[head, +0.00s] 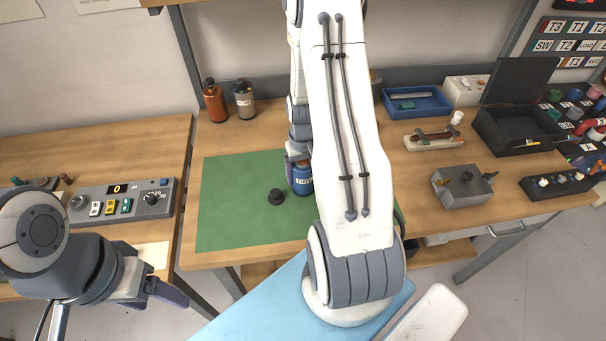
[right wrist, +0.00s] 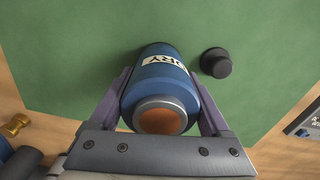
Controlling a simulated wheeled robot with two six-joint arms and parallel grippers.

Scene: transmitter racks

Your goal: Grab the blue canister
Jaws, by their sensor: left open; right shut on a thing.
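The blue canister (head: 302,180) stands on the green mat (head: 230,215), partly hidden behind my right arm in the head view. In the right wrist view the blue canister (right wrist: 161,85) has a pale label reading "DRY" and an orange-brown centre in its ringed end. My right gripper (right wrist: 162,100) is shut on it, one finger against each side. I cannot tell whether the canister touches the mat. My left gripper (head: 165,290) is open and empty at the lower left, in front of the left bench and far from the canister.
A black knob-like cap (head: 276,197) lies on the mat close beside the canister. An orange bottle (head: 215,101) and a grey bottle (head: 244,100) stand at the back. A control box (head: 125,200) is on the left bench. A blue tray (head: 415,102) and a grey box (head: 463,187) are at right.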

